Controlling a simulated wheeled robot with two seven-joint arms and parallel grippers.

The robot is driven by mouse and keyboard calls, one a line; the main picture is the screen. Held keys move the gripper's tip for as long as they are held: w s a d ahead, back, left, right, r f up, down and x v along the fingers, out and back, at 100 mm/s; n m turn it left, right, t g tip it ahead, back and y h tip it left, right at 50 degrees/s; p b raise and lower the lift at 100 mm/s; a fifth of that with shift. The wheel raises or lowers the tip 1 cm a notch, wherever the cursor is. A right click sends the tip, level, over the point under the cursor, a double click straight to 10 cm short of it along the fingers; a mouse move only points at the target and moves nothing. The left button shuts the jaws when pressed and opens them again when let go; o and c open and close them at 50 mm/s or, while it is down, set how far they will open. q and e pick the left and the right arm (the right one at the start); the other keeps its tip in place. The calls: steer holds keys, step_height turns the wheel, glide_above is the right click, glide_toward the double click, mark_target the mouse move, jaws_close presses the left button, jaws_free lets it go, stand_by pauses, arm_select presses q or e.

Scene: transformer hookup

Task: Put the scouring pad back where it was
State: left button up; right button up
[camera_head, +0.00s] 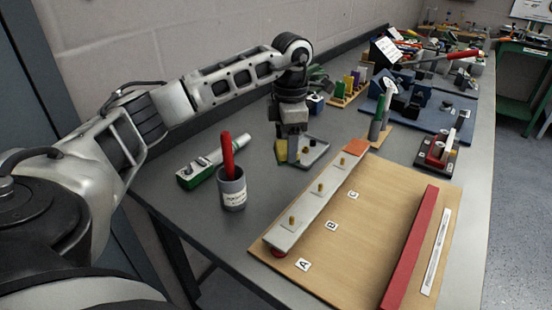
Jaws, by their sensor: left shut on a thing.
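My left gripper (293,158) points straight down just beyond the wooden board. It is shut on the scouring pad (281,151), which shows as a small yellow piece at the left of the fingers. The fingers hide part of the pad. A shallow grey tray (317,153) lies on the bench right at the gripper, partly behind it. The pad is at the tray's left side; I cannot tell whether it touches the tray or the bench. My right gripper is not in view.
A grey cup (232,190) with a red-handled tool stands left of the board (365,240). The board carries a metal bar (310,205) with brass studs and a red bar (411,245). Fixtures and tools crowd the far bench.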

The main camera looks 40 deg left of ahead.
mark_target(277, 143)
arm_select(q)
steer(key=a+f, duration=0.2)
steer(key=f, duration=0.1)
steer(key=shift+s+a+f, duration=0.15)
steer(key=shift+s+a, duration=0.2)
steer(key=shift+s, duration=0.05)
steer(key=shift+a+f+p, duration=0.15)
steer(key=shift+f+p, duration=0.55)
steer(key=shift+f, duration=1.1)
steer(key=o, duration=1)
steer(key=shift+f, duration=0.1)
steer(key=shift+c, duration=0.2)
step_height(277, 143, up, 12)
steer(key=shift+r+b, duration=0.15)
steer(key=shift+b, duration=0.65)
